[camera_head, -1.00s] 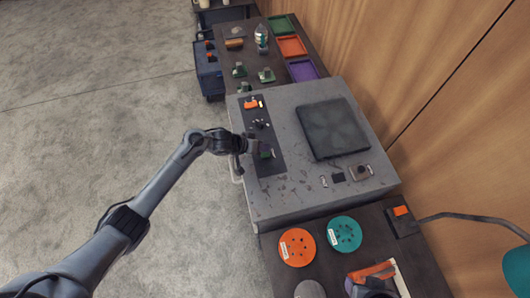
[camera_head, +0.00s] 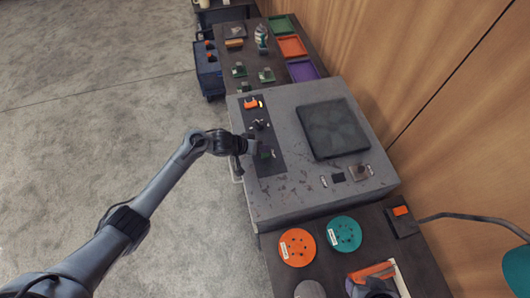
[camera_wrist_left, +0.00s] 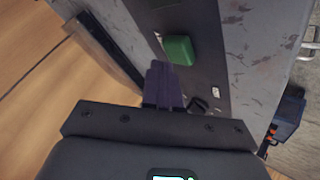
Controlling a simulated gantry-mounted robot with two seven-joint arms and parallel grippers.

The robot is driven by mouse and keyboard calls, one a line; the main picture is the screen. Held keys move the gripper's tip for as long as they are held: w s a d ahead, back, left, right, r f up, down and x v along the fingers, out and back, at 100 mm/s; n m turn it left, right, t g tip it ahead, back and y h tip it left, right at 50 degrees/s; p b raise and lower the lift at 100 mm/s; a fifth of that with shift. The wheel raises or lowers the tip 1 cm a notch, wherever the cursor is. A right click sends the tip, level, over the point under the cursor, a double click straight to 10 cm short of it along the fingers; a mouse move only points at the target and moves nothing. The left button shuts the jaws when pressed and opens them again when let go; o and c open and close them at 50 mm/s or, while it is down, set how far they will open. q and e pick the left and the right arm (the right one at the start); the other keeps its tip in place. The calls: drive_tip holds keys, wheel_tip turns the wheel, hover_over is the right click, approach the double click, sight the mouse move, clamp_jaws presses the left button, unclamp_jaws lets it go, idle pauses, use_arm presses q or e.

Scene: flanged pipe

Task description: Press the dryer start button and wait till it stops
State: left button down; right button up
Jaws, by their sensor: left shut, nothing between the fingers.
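The dryer is a grey box-shaped machine (camera_head: 289,205) with a dark control panel (camera_head: 268,168) along its left side. A green button (camera_head: 265,154) sits on that panel; in the left wrist view the green button (camera_wrist_left: 180,50) is a raised rounded block. My left gripper (camera_head: 252,146) is over the panel's left edge, close beside the green button. In the left wrist view its purple-grey fingers (camera_wrist_left: 163,78) are together and empty, with tips right next to the button. I cannot tell whether they touch it. My right gripper is not in view.
An orange control (camera_head: 251,104) and a small dark knob (camera_head: 259,124) are farther along the panel. A dark square plate (camera_head: 331,129) lies on the machine's top. Orange (camera_head: 297,247) and teal (camera_head: 344,234) discs lie on the near table. Open floor is to the left.

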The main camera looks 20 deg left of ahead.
use_arm(q)
drive_tip(key=shift+f, duration=0.2)
drive_tip(key=shift+f, duration=0.45)
idle(0.8)
drive_tip(key=shift+r+p, duration=0.9)
drive_tip(key=shift+p, duration=0.1)
wheel_tip(320, 180, up, 5)
drive_tip(key=p, duration=0.5)
drive_tip(key=shift+p, duration=0.35)
